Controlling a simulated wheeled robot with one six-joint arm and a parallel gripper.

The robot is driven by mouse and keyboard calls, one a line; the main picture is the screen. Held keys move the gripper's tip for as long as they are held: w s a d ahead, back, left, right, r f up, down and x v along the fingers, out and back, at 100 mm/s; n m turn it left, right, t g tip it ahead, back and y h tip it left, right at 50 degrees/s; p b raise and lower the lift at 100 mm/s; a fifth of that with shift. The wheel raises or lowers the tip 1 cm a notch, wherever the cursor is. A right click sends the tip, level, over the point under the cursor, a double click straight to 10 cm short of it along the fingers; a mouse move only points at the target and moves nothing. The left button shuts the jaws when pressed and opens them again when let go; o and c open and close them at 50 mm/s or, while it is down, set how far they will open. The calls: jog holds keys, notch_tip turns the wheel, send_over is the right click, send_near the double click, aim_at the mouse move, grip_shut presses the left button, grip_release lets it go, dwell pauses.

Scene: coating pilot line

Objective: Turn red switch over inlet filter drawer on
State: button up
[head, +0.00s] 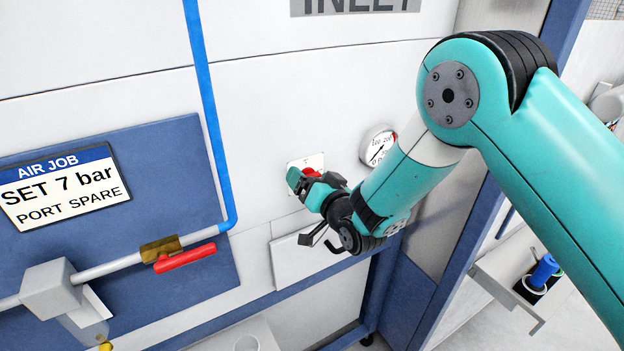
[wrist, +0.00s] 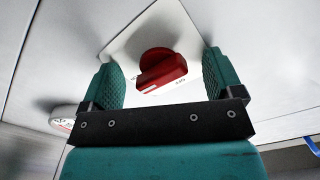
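The red switch (wrist: 160,68) is a rotary knob on a white plate (wrist: 187,30) on the wall panel. In the wrist view it sits between my gripper's two teal fingers (wrist: 165,80), with a gap on each side. In the head view the red switch (head: 311,172) is partly hidden by my gripper (head: 302,181), which is at the plate. The inlet filter drawer (head: 300,258) looks to be the white front below the switch, partly covered by my gripper. Small lettering by the knob is too small to read fully.
A round gauge (head: 378,146) is on the wall right of the switch. A blue pipe (head: 208,110) and a red-handled valve (head: 185,258) are at the left, by the AIR JOB sign (head: 62,187). A shelf with a blue item (head: 544,270) stands at the right.

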jog(key=b+v, duration=0.6)
jog(key=b, duration=0.1)
dwell(0.3)
jog(key=shift+s, duration=0.1)
jog(key=s+d+f+n+g+h+b, duration=0.1)
jog(key=s+d+g+b, duration=0.3)
jog(key=s, duration=0.5)
jog(key=s+d+f+n+g+h+b, duration=0.2)
jog(key=s+d+g, duration=0.4)
jog(key=s, duration=0.4)
jog(key=s+d+f+n+g+h+b, duration=0.2)
jog(key=s+d+g+b, duration=0.3)
jog(key=s, duration=0.4)
jog(key=shift+s+d+n+h+b, duration=0.35)
jog(key=shift+d+n+h+b, duration=0.1)
jog(key=shift+b, duration=0.3)
jog(key=shift+f, duration=0.15)
